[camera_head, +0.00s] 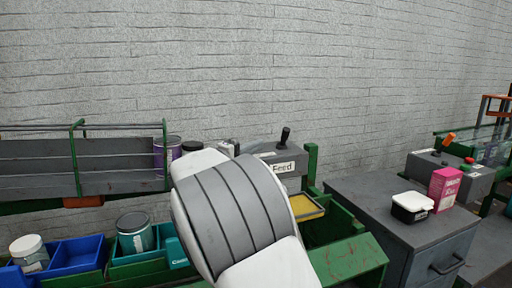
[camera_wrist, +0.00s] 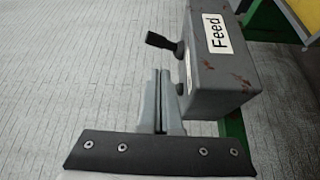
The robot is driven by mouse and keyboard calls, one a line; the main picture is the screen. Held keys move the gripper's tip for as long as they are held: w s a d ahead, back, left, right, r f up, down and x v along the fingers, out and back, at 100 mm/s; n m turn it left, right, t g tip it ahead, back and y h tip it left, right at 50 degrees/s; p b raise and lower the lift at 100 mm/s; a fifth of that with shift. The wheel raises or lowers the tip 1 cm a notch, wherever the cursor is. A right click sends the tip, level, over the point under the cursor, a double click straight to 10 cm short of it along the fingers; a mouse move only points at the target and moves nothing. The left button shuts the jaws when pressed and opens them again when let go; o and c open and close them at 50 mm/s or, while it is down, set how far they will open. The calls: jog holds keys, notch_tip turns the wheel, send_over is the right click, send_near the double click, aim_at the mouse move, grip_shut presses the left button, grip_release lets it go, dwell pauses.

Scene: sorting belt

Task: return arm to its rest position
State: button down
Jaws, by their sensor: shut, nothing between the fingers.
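My gripper (camera_wrist: 162,75) shows in the wrist view with its two fingers together and nothing between them. In that view it is beside the grey Feed box (camera_wrist: 225,70), which has a black lever (camera_wrist: 160,41). I cannot tell how far apart the fingers and the box are. In the head view my white and grey arm rises at the bottom middle and hides part of the belt area.
A purple tin (camera_head: 168,152) stands at the belt's end. At right, a grey cabinet (camera_head: 400,232) carries a black-and-white tub (camera_head: 411,207) and a pink box (camera_head: 444,189).

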jog(key=shift+d, duration=0.25)
jog(key=s+d+f+m+g+y, duration=0.2)
jog(key=s+d+m+g, duration=0.15)
jog(key=s+d, duration=0.5)
jog(key=s+d+f+m+g+y, duration=0.25)
jog(key=s+d+g, duration=0.25)
jog(key=s+d, duration=0.3)
jog(key=s+a+f+m+y, duration=0.1)
jog(key=s+a+f+y, duration=0.15)
jog(key=s, duration=0.65)
jog(key=s+a+f+m+y, duration=0.1)
jog(key=s+a+f+y, duration=0.15)
jog(key=s, duration=0.55)
jog(key=s+a+f+m+y, duration=0.1)
jog(key=s+a+f+y, duration=0.15)
jog(key=s, duration=0.65)
notch_tip(320, 180, up, 27)
jog(key=p, duration=2.7)
jog(key=shift+w+d+r, duration=0.15)
jog(key=shift+d+r, duration=0.05)
